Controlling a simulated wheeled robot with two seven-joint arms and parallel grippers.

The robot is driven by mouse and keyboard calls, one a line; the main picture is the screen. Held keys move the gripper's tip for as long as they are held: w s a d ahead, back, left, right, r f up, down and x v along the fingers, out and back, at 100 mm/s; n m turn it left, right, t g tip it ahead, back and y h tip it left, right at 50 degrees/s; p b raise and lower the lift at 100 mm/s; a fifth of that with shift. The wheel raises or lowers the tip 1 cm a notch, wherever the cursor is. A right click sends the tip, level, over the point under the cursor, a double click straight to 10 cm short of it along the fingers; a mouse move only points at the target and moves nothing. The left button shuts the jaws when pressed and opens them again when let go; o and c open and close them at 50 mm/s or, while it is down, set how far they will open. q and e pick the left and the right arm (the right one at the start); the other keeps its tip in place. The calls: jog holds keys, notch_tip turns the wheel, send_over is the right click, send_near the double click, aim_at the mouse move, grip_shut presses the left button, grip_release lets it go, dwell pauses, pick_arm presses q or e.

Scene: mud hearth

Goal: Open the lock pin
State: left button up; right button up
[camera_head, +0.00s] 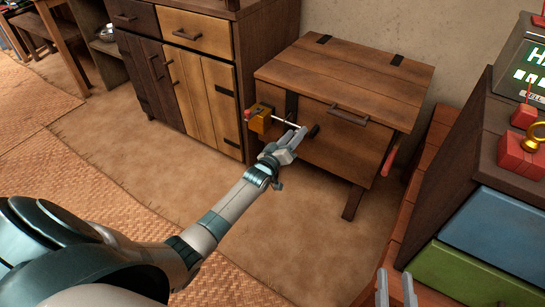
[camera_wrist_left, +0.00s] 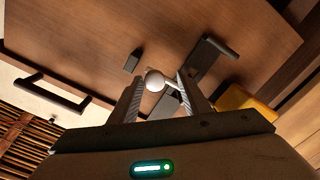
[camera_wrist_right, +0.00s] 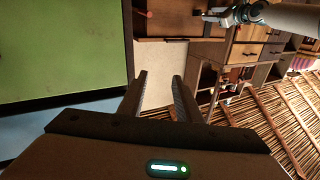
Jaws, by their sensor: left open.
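The lock pin (camera_head: 288,122) is a thin pale rod that runs from a yellow block (camera_head: 261,119) with a red end, on the front of a wooden chest (camera_head: 345,95). In the left wrist view the pin's round white knob (camera_wrist_left: 155,80) shows between the fingertips, and the yellow block (camera_wrist_left: 243,99) is at right. My left gripper (camera_head: 297,137) is open at the knob end, a finger on either side; I cannot tell whether either finger touches it. My right gripper (camera_head: 396,286) is open and empty, far from the pin; its fingers also show in the right wrist view (camera_wrist_right: 160,88).
A dark handle (camera_head: 348,116) is on the chest front, right of the pin. A cabinet (camera_head: 190,75) stands to the left. A dark unit with blue and green drawers (camera_head: 470,275) and a red box (camera_head: 520,155) on top is at right. The floor before the chest is clear.

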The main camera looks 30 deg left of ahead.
pick_arm(q)
jog(key=s+a+p, duration=0.1)
jog(key=s+p, duration=0.1)
jog(key=s, duration=1.4)
jog(key=shift+p, duration=0.4)
pick_arm(e)
notch_tip(320, 180, down, 10)
jog(key=s+d+g+h, duration=0.2)
jog(key=d+g, duration=0.1)
jog(key=g, duration=0.3)
jog(key=shift+s, duration=0.2)
jog(key=shift+r, duration=0.15)
